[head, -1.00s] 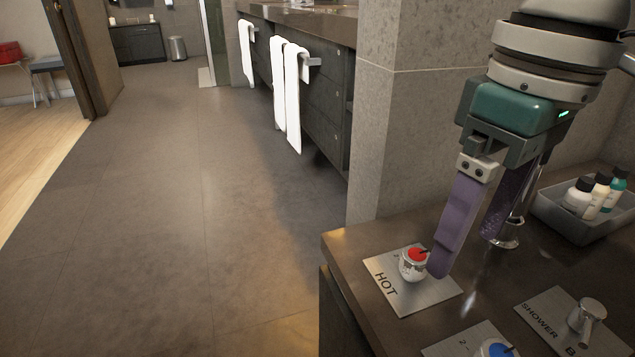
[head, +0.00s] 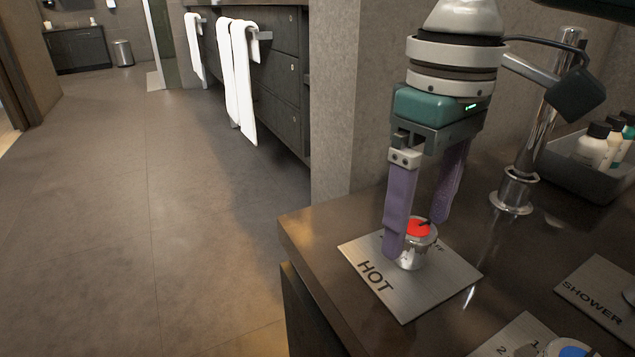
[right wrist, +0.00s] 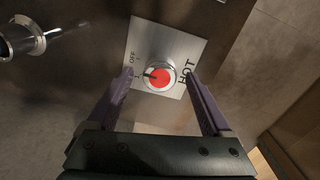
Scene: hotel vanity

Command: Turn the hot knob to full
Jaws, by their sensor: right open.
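The hot knob (head: 417,246) is a round chrome knob with a red cap and a dark pointer. It stands on a metal plate (head: 400,297) marked HOT and OFF. In the right wrist view the knob (right wrist: 159,76) lies between the fingers, and its pointer aims at the OFF side of the plate. My right gripper (head: 415,238) points down, open, with one purple finger in front of the knob on its left and the other behind on its right. Whether the fingers touch the knob cannot be told. My left gripper is not in view.
A chrome faucet (head: 516,186) rises behind the right gripper. A tray (head: 575,175) of small bottles stands at the back right. A SHOWER plate (head: 603,292) and a blue-capped knob (head: 567,348) are at the lower right. The floor at left is clear.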

